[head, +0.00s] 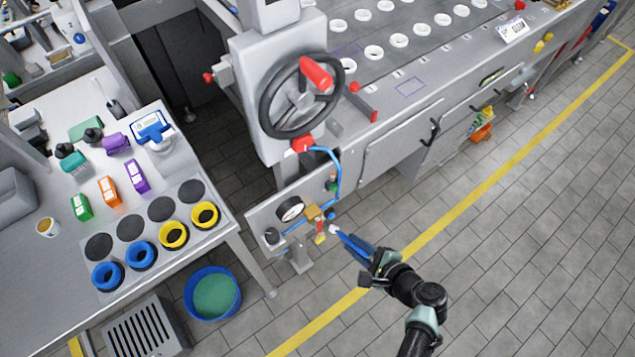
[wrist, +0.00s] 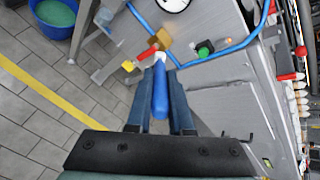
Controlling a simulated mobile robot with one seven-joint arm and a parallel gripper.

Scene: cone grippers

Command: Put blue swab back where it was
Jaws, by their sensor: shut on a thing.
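My gripper (head: 364,252) is shut on the blue swab (head: 345,240), which has a blue handle and a white tip. In the wrist view the swab (wrist: 160,92) lies between the two fingers of my gripper (wrist: 160,95), pointing ahead. Its white tip is close to the brass fitting (head: 314,212) with red and yellow handles on the machine's lower panel; I cannot tell whether they touch. No empty holder for the swab can be made out with certainty.
A blue bucket (head: 190,297) with green contents stands on the floor left of the machine. The table (head: 25,260) at left holds blue and yellow rings, black discs and small boxes. A handwheel (head: 268,95) and gauge (head: 290,209) are on the machine. The tiled floor at right is clear.

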